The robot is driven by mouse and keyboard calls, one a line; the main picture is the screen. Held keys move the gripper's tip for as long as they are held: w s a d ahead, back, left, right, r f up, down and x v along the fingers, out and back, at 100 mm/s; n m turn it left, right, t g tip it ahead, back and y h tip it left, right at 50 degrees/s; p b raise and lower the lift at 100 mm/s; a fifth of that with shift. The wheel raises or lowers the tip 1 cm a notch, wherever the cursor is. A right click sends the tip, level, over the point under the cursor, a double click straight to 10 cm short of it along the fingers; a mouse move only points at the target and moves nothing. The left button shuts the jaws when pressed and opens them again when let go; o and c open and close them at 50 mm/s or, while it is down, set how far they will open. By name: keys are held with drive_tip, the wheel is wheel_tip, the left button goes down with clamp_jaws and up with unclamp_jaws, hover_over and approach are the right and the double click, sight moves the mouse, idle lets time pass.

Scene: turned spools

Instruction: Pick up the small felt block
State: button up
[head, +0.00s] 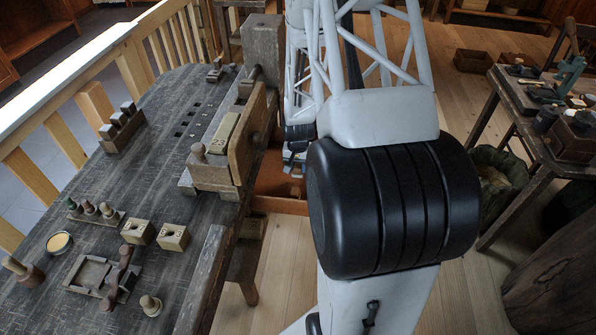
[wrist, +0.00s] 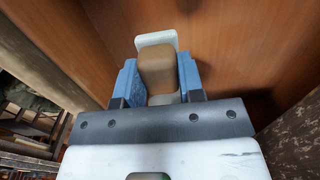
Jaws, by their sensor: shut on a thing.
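My gripper (wrist: 158,76) shows in the wrist view with its two blue fingers on either side of a small tan-brown block with rounded edges, which I take to be the felt block (wrist: 157,68). The fingers are shut on it. A white piece (wrist: 156,39) shows just beyond the block; I cannot tell whether it is part of it. In the head view my gripper (head: 293,168) is small and partly hidden by my arm, low beside the workbench by an orange-brown wooden box or drawer (head: 272,182). The block cannot be made out there.
Orange-brown wooden panels (wrist: 230,45) stand close around my gripper. The workbench (head: 165,125) at left holds a vise (head: 232,138), wooden blocks (head: 173,237), pegs and a small tray. A second table (head: 515,100) with tools stands at right. Floor between is mostly clear.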

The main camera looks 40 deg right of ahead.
sight(298, 165)
drive_tip(key=shift+r, duration=2.9)
